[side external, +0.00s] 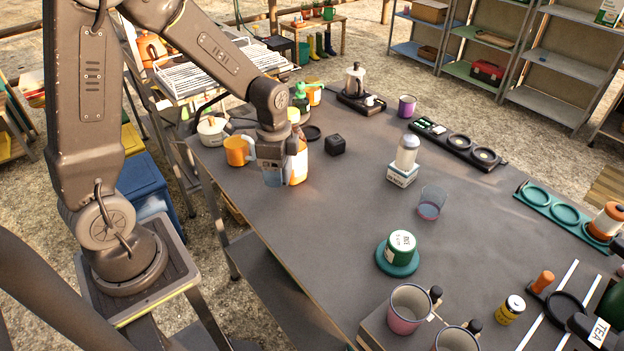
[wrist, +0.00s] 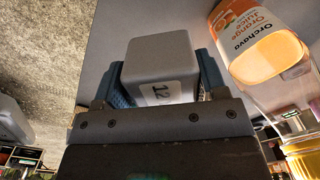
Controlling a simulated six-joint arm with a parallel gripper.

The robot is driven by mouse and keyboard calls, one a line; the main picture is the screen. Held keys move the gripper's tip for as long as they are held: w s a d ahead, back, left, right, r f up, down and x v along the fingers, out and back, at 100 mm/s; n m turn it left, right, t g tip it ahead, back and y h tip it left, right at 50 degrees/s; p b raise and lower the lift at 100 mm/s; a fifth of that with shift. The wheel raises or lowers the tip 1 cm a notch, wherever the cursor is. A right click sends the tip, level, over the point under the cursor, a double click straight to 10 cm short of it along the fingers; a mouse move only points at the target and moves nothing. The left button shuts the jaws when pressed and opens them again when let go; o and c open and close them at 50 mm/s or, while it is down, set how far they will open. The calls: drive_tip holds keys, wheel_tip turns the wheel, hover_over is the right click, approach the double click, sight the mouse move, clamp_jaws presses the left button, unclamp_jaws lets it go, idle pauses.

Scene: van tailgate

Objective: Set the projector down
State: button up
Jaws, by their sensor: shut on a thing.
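My gripper (side external: 272,162) is over the far-left part of the grey table (side external: 330,215). In the wrist view its blue-padded fingers (wrist: 160,82) are shut on a light grey rounded box marked "12" (wrist: 158,58), which I take to be the projector. In the side view the fingers and wrist mostly hide this box. I cannot tell whether its underside touches the tabletop. An orange juice bottle (side external: 299,165) stands right beside my gripper, and its labelled side shows close by in the wrist view (wrist: 262,45).
An orange mug (side external: 236,151) and a white pot (side external: 212,132) stand left of my gripper. A small black cube (side external: 335,145) is to the right. A white-topped shaker on a box (side external: 403,172) stands farther right. The table's left edge is close; the middle front is bare.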

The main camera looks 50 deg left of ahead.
drive_tip(key=w+f+n, duration=0.1)
drive_tip(key=n, duration=0.1)
drive_tip(key=w+d+n, duration=0.1)
drive_tip(key=n, duration=0.1)
drive_tip(key=w+f+n, duration=0.1)
drive_tip(key=n, duration=0.1)
drive_tip(key=shift+d+f, duration=0.35)
drive_tip(key=shift+d, duration=0.05)
drive_tip(key=shift+w+d+f+n, duration=0.25)
drive_tip(key=shift+w+f+n, duration=0.15)
drive_tip(key=shift+n, duration=0.4)
drive_tip(key=shift+w+d+f+n, duration=0.25)
drive_tip(key=shift+w+f+n, duration=0.1)
drive_tip(key=shift+n, duration=0.45)
drive_tip(key=w+d+r, duration=0.2)
drive_tip(key=w+r, duration=0.1)
drive_tip(key=w, duration=0.6)
approach(366, 189)
wheel_tip(366, 189, down, 6)
drive_tip(key=shift+f, duration=0.1)
drive_tip(key=shift+f, duration=0.15)
drive_tip(key=o, duration=1.1)
drive_tip(key=shift+c, duration=0.2)
